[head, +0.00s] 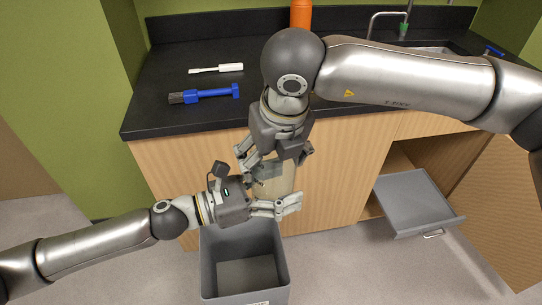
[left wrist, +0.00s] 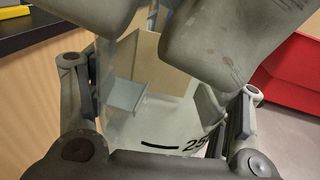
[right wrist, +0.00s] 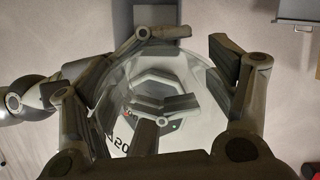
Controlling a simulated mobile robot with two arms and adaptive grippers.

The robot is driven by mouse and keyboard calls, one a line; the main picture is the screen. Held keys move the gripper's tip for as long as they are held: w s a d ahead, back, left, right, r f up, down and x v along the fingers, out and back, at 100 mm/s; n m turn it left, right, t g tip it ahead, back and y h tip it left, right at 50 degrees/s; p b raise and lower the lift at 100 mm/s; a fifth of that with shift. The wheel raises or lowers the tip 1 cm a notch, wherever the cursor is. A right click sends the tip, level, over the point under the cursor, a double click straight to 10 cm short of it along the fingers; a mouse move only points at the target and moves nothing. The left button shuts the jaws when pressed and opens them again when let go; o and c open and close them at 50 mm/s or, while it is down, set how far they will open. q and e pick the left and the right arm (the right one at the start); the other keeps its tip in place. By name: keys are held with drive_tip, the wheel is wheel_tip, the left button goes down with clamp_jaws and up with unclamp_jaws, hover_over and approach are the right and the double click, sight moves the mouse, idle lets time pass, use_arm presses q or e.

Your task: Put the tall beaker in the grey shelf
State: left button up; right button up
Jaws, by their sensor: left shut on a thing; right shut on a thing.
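The tall beaker (head: 276,182) is clear glass, held in the air in front of the wooden cabinet. In the left wrist view the beaker (left wrist: 165,128) shows dark print reading "25". My left gripper (head: 284,205) is shut on its side. My right gripper (head: 272,166) comes down from above and is shut on it near its upper end. In the right wrist view I look down into the round beaker (right wrist: 113,82). A grey pull-out shelf like a drawer (head: 418,203) stands open from the lower cabinet at the right, and appears empty.
An open grey bin (head: 284,265) stands on the floor below my grippers. On the black counter (head: 160,65) lie a blue brush (head: 205,94) and a white-handled tool (head: 217,69). An orange bottle (head: 301,14) and a sink are at the back. An open cabinet door (head: 505,215) stands at the right.

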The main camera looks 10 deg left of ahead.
use_arm(q)
drive_tip(key=o, duration=1.9)
drive_tip(key=shift+d+r, duration=0.1)
drive_tip(key=shift+o, duration=1.2)
